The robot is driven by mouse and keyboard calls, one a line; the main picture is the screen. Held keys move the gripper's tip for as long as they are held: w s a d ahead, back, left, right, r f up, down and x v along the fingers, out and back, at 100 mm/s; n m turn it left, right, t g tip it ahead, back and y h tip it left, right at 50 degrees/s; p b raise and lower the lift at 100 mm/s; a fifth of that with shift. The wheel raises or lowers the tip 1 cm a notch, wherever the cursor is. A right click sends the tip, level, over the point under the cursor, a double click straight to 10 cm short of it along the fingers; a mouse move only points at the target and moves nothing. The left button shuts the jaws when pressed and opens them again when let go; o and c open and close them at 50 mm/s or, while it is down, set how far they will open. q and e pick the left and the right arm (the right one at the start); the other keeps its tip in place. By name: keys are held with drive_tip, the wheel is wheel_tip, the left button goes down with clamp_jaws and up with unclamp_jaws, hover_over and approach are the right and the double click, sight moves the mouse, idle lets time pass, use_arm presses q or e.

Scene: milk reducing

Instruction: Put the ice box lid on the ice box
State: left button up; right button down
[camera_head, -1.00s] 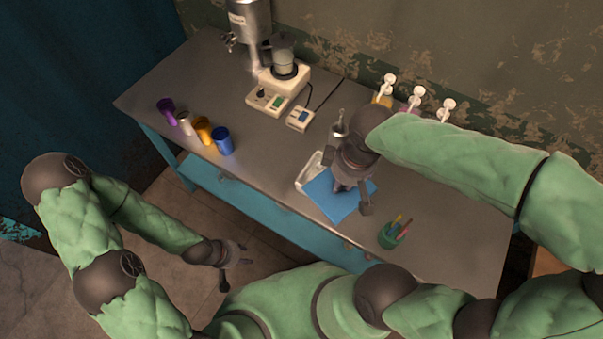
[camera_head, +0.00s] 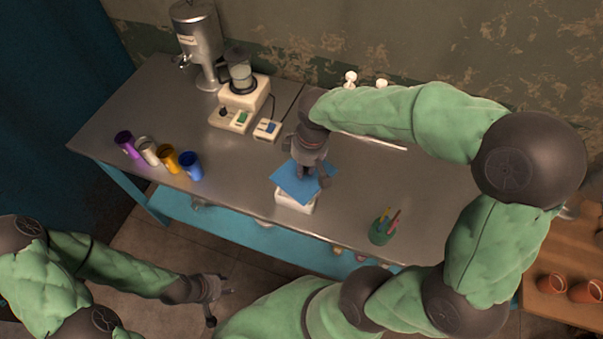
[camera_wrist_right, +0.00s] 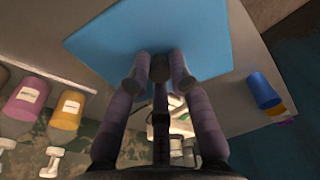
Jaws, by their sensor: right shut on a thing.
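The flat blue ice box lid (camera_head: 288,184) is held in my right gripper (camera_head: 307,174), directly over the white ice box (camera_head: 296,203) near the table's front edge. The lid covers the box's top, and only the box's front wall shows below it. The lid looks turned relative to the box; I cannot tell whether they touch. In the right wrist view the lid (camera_wrist_right: 150,35) spreads beyond the closed fingers (camera_wrist_right: 157,68). My left gripper (camera_head: 220,303) hangs empty with spread fingers in front of the table, below its top.
A blender (camera_head: 243,92) and steel dispenser (camera_head: 196,43) stand behind. A green pen holder (camera_head: 382,228) is to the right of the box. The steel tabletop (camera_head: 235,165) between cups and box is clear.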

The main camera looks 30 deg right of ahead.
drive_tip(key=shift+w+d+f, duration=0.2)
drive_tip(key=shift+w+f, duration=0.75)
drive_tip(key=shift+f, duration=0.2)
drive_tip(key=f, duration=0.1)
drive_tip(key=f+b, duration=0.1)
drive_tip(key=f, duration=0.1)
drive_tip(key=shift+w+f+b, duration=0.25)
drive_tip(key=shift+f+b, duration=0.05)
drive_tip(key=shift+f, duration=0.05)
drive_tip(key=shift+f, duration=0.3)
drive_tip(key=shift+f+b, duration=0.15)
drive_tip(key=shift+b, duration=0.15)
drive_tip(key=c, duration=1.1)
unclamp_jaws()
